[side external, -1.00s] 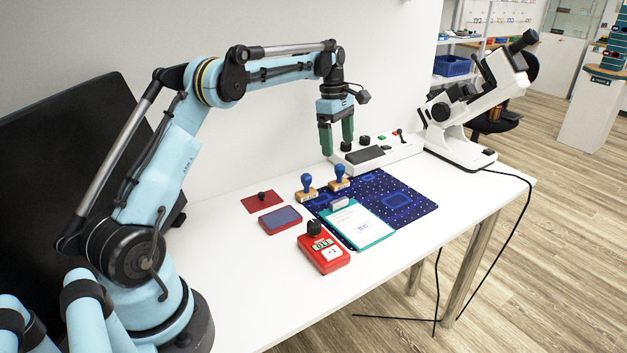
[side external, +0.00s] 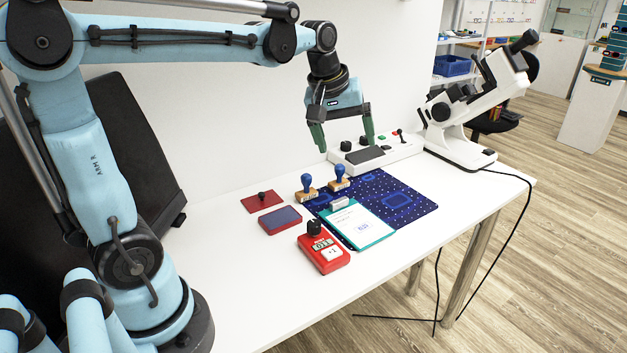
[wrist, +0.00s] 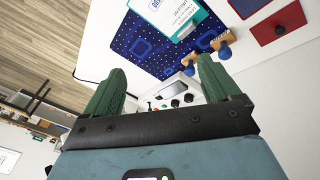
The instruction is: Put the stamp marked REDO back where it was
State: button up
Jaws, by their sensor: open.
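Two stamps with blue handles and wooden bases stand upright near the mat's back left edge in the side view: a left stamp (side external: 307,188) and a right stamp (side external: 339,178). Both also show in the wrist view, one nearer the red pads (wrist: 222,44) and one nearer my fingers (wrist: 188,60). No marking is readable, so I cannot tell which says REDO. My gripper (side external: 345,145) is open and empty, its green fingers wide apart, above and behind the stamps. It also shows in the wrist view (wrist: 161,67).
A blue patterned mat (side external: 402,205) carries a teal clipboard (side external: 370,238) with paper. A blue-topped red ink pad (side external: 281,220), a red plate with black knob (side external: 264,203) and a red counter (side external: 324,256) lie nearby. A white control box (side external: 402,151) and white instrument (side external: 463,115) stand behind.

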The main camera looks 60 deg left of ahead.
jog(key=s+d+f+m+t, duration=0.1)
jog(key=s+d+f+m, duration=0.2)
jog(key=s+m, duration=0.2)
jog(key=s+d+f+m+t, duration=0.2)
jog(key=s+d+f+m, duration=0.1)
jog(key=s, duration=0.3)
jog(key=shift+s+d+f+m, duration=0.15)
jog(key=shift+d+f+m, duration=0.1)
jog(key=shift+d+m, duration=0.5)
jog(key=shift+a, duration=0.2)
jog(key=shift+c, duration=0.2)
